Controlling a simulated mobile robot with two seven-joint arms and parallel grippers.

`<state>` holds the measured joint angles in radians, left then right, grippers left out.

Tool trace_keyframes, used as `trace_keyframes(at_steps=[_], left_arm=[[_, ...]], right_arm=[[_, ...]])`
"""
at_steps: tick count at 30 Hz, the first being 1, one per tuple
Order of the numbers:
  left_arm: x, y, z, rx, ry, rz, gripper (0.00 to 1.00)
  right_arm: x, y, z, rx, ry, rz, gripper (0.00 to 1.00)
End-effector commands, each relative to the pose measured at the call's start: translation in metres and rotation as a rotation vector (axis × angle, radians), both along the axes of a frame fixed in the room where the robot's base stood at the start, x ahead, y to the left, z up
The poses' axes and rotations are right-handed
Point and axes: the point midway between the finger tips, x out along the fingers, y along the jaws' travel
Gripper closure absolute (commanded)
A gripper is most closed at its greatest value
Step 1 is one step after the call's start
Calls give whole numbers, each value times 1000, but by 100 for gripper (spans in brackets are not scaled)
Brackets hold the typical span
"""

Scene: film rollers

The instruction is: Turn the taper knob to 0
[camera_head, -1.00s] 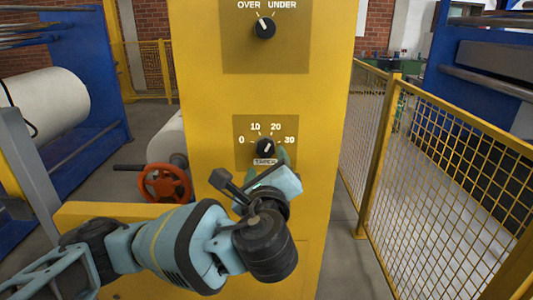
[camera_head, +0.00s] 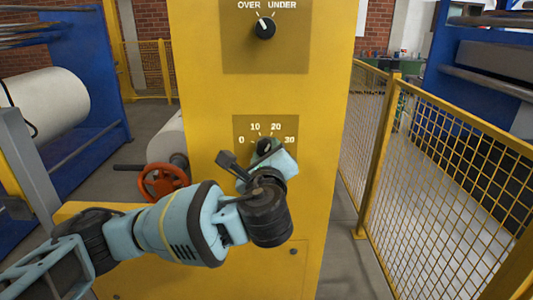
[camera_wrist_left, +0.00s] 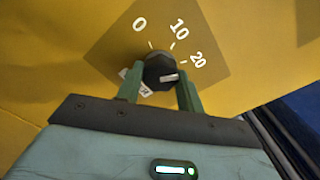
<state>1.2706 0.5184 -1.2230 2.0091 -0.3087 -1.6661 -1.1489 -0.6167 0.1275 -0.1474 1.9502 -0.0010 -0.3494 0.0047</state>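The black taper knob (camera_wrist_left: 156,69) sits on a dark dial plate on the yellow cabinet, with 0, 10 and 20 showing in the left wrist view. Its white mark points right, past the 20 tick. In the head view the knob (camera_head: 264,146) is partly covered by my left gripper (camera_head: 268,151), and 30 also shows. The left gripper's green fingers (camera_wrist_left: 160,88) stand one on each side of the knob, close to it; firm contact cannot be made out. The TAPER label is partly hidden by a finger. My right gripper is not in view.
An OVER/UNDER knob (camera_head: 264,27) is higher on the yellow cabinet (camera_head: 215,105). An orange handwheel (camera_head: 162,182) is at the left, close to my arm. A yellow mesh fence (camera_head: 450,165) stands at the right.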

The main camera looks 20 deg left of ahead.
Motion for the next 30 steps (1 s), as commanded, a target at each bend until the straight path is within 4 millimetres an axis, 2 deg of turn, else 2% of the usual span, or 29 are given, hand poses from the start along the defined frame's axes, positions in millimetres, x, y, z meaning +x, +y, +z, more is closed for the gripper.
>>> trace_keyframes(at_steps=[1,3,14,30], left_arm=[[0,0,0,0,1,1,79],[0,0,0,0,1,1,86],[0,0,-2,-67,-15,0,86],[0,-2,-2,-502,-137,1,86]], right_arm=[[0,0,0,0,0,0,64],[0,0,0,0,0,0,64],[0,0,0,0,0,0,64],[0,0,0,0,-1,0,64]])
